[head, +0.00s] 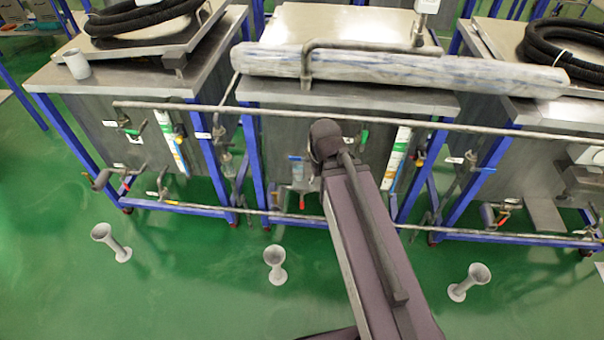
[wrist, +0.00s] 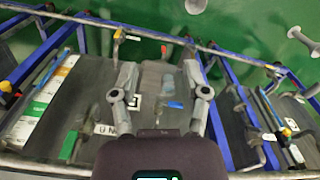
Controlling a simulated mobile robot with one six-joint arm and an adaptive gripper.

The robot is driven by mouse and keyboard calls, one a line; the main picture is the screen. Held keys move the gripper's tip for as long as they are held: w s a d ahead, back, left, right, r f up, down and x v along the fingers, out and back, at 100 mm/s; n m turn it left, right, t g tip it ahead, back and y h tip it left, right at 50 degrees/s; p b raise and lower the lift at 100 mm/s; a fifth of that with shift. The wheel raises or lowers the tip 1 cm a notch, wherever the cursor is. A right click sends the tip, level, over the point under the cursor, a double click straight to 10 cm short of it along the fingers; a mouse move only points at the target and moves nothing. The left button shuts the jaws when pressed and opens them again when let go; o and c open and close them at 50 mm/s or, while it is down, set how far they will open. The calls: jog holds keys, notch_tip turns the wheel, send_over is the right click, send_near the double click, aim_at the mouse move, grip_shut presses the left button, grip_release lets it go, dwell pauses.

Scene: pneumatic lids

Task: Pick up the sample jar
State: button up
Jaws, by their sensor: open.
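A small grey cup-shaped vessel (head: 76,63), which looks like the sample jar, stands upright on the left metal tank's top in the head view. I cannot pick it out in the wrist view. My gripper (wrist: 158,75) is open in the wrist view, its two fingers well apart. It faces the middle tank's front panel, where a blurred pale fitting and a blue handle (wrist: 174,104) show between and below the fingers. I see nothing gripped. In the head view my arm hides most of the gripper, which is far to the right of and below the vessel.
A long wrapped roll (head: 400,72) lies across the middle tank. Black hose coils (head: 140,14) rest on the left tank's lid. A horizontal pipe (head: 450,125) runs before the tanks, with valves behind it. Several grey flared stands (head: 275,265) are on the green floor.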

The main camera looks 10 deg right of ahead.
jog(key=o, duration=0.3)
jog(key=shift+o, duration=0.5)
jog(key=shift+w+f, duration=0.15)
jog(key=shift+f, duration=0.1)
jog(key=n+t+h+b, duration=0.5)
jog(key=n+h+b, duration=1.4)
jog(key=b, duration=2.4)
send_near(298, 171)
jog(key=a+n+y, duration=0.2)
jog(key=shift+w+a+r+n+t+b, duration=0.3)
jog(key=shift+a+r+b, duration=0.1)
jog(key=shift+a+r, duration=0.1)
jog(key=shift+d, duration=0.1)
jog(key=x, duration=0.8)
jog(key=shift+d, duration=0.25)
